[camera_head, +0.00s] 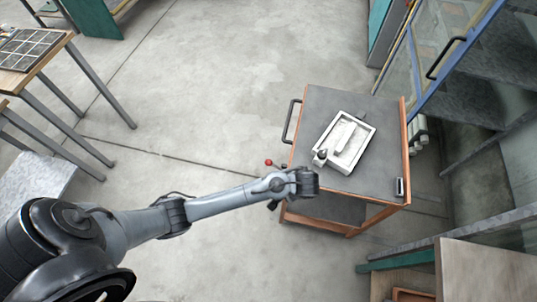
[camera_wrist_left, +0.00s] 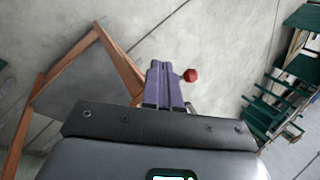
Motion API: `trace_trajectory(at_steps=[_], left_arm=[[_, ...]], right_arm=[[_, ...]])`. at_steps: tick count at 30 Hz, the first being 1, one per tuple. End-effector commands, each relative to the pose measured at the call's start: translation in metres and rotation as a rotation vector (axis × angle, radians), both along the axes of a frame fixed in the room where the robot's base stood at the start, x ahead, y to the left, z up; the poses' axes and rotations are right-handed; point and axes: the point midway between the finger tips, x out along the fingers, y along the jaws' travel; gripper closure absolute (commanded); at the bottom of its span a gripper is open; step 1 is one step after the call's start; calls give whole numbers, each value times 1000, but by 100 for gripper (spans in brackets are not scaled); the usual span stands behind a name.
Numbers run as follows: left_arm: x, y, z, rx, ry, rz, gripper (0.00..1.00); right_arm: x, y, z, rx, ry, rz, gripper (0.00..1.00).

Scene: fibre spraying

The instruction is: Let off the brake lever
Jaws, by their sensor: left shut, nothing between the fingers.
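The brake lever shows as a red ball knob (camera_head: 268,162) on a short dark rod beside the near left corner of the cart (camera_head: 388,150). In the left wrist view the red knob (camera_wrist_left: 190,75) is just right of the fingertips, with a visible gap in the picture. My left gripper (camera_wrist_left: 164,68) is shut and empty, its purple fingers together. In the head view my left arm reaches to the cart's near left corner, and its wrist hides most of the gripper. My right gripper is in neither view.
A white tray (camera_head: 324,165) with a pale tool and a small dark-topped bottle (camera_head: 320,157) sits on the cart. A black handle (camera_head: 291,121) is on its left side. A glass-fronted cabinet (camera_head: 455,50) stands right; open floor lies left.

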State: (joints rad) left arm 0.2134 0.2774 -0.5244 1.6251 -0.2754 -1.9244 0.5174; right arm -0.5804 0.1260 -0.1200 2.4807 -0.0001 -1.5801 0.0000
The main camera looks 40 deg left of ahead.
Motion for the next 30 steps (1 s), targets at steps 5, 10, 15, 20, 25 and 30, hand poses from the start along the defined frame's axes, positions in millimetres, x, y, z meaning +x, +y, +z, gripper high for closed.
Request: trace_trajectory(at_steps=[5,10,15,20,25,30], left_arm=[[33,3,58,12,-71,-6,100],[47,4,78,11,-102,-5,100],[50,4,81,11,-108,-4,100],[49,3,80,10,-108,-4,100],[49,5,78,11,-107,-4,100],[50,11,66,12,-105,-4,100]], right_arm=[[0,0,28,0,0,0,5],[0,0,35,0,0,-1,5],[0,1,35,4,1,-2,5],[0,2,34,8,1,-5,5],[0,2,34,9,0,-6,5],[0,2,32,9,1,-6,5]])
